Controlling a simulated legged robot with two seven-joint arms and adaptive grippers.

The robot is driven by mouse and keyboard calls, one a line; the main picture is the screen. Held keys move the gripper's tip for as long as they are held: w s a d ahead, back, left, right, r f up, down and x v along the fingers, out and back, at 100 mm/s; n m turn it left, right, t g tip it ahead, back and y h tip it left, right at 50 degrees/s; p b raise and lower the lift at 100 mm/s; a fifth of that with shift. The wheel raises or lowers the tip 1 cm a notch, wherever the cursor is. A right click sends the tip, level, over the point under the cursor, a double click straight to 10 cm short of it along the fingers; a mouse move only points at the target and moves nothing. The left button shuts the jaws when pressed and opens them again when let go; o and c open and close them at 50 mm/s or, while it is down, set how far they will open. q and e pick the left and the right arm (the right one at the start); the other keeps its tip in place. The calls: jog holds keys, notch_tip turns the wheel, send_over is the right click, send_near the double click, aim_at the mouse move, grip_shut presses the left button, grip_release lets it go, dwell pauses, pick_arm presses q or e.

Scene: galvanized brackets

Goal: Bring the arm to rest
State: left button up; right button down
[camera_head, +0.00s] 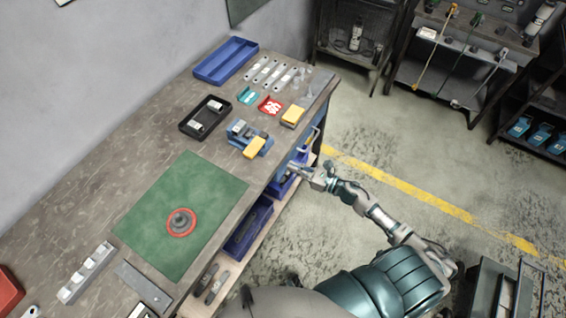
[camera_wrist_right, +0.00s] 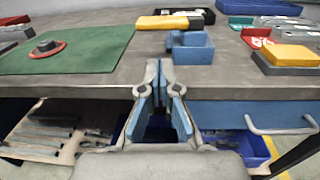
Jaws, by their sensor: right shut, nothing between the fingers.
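My right gripper (camera_head: 300,172) is beside the front edge of the workbench (camera_head: 90,192), level with the blue drawer front. In the right wrist view my right gripper (camera_wrist_right: 161,72) has its fingertips together with nothing between them. It points at the bench edge, below a blue fixture (camera_wrist_right: 190,50). My right arm reaches out from the lower right over the floor. My left gripper is not in view.
A green mat (camera_head: 190,205) bears a dark round part in a red ring (camera_head: 181,222). A yellow block (camera_head: 254,148) is at the blue fixture. A drawer handle (camera_wrist_right: 282,127) juts out right of the gripper. Blue bins (camera_head: 248,228) sit below. Floor right of the bench is open.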

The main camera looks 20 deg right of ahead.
jog(key=s+d+f+m+g+h, duration=0.1)
jog(key=s+d+f+m+h, duration=0.25)
jog(key=f+m, duration=0.55)
jog(key=s+d+f+m+g+h, duration=0.1)
jog(key=s+d+f+m+h, duration=0.2)
jog(key=f+m, duration=0.65)
jog(key=s+d+f+m+g+h, duration=0.1)
jog(key=s+d+f+m+h, duration=0.25)
jog(key=f, duration=0.95)
jog(key=s+a+f+m+g, duration=0.3)
jog(key=s+f+m, duration=0.3)
jog(key=s, duration=0.5)
jog(key=s+a+f+m+g, duration=0.4)
jog(key=s+a+f+m, duration=0.2)
jog(key=s, duration=0.6)
jog(key=s+a+f+m+g, duration=0.3)
jog(key=s+a+f+m, duration=0.1)
jog(key=s+f+m, duration=0.3)
jog(key=s+f, duration=0.2)
jog(key=s, duration=0.2)
jog(key=shift+s+a+f+g+h, duration=0.2)
jog(key=shift+s+a+g+h, duration=0.1)
jog(key=shift+h, duration=0.1)
